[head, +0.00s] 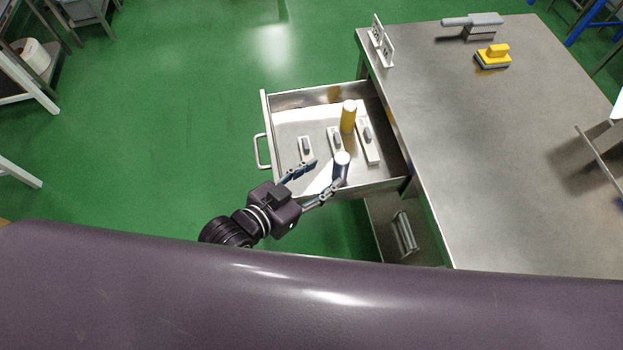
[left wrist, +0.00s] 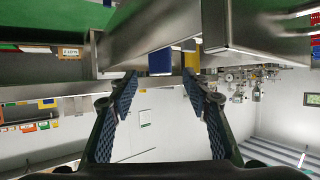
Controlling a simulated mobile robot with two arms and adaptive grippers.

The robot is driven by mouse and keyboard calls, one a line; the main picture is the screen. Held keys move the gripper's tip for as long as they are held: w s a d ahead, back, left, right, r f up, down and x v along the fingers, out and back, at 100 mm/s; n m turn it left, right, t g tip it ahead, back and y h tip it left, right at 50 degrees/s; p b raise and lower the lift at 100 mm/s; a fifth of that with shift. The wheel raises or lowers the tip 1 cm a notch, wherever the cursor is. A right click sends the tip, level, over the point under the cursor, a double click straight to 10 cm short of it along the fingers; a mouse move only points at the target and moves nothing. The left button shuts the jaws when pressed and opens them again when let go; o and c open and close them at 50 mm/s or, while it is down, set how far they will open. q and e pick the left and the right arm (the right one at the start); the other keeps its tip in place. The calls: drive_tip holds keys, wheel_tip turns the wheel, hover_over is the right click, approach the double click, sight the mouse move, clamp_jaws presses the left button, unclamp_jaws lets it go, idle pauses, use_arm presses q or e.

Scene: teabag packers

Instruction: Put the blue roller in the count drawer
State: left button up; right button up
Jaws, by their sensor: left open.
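The blue roller (head: 341,168) stands upright inside the open drawer (head: 292,97), near its near wall; its pale top and dark blue side show. My left gripper (head: 325,176) is open at the drawer's near wall, its fingertips just beside the blue roller, which is not held. In the left wrist view the blue roller (left wrist: 160,62) shows beyond and between the two open fingertips (left wrist: 162,88). I cannot tell whether a finger touches it. A yellow roller (head: 348,116) stands farther back in the drawer. My right gripper is not in view.
Several pale blocks with grey tops, such as one at the left (head: 305,149), sit in the drawer. The steel table (head: 470,150) to the right holds a sign stand (head: 382,45), a yellow-handled brush (head: 494,57) and a grey tool (head: 480,25). Green floor is clear left of the drawer.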

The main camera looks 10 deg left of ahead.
use_arm(q)
drive_tip(key=shift+v, duration=1.55)
